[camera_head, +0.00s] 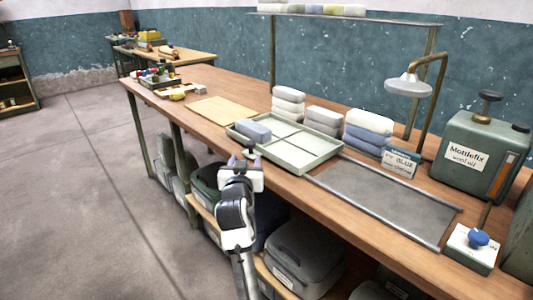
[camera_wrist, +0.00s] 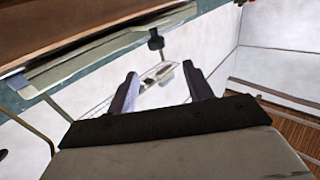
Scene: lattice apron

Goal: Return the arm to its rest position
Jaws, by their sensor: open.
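My arm rises from the bottom of the head view in front of the workbench (camera_head: 300,188). My gripper (camera_head: 247,157) is at the near edge of the pale green tray (camera_head: 321,158); whether it touches the tray cannot be told. In the wrist view my gripper (camera_wrist: 160,84) shows two dark fingers, spread apart with nothing between them. The wrist camera looks up past the bench at pale surfaces and a wall. A blue-grey bundle (camera_head: 253,131) lies in the tray's left compartment, just beyond my gripper.
Stacks of folded cloth (camera_head: 323,121) stand behind the tray. A grey mat (camera_head: 385,200), a lamp (camera_head: 408,85) and a green oil can (camera_head: 477,150) are to the right. Dark bins (camera_head: 305,252) fill the lower shelf beside my arm. The floor (camera_head: 75,190) at left is clear.

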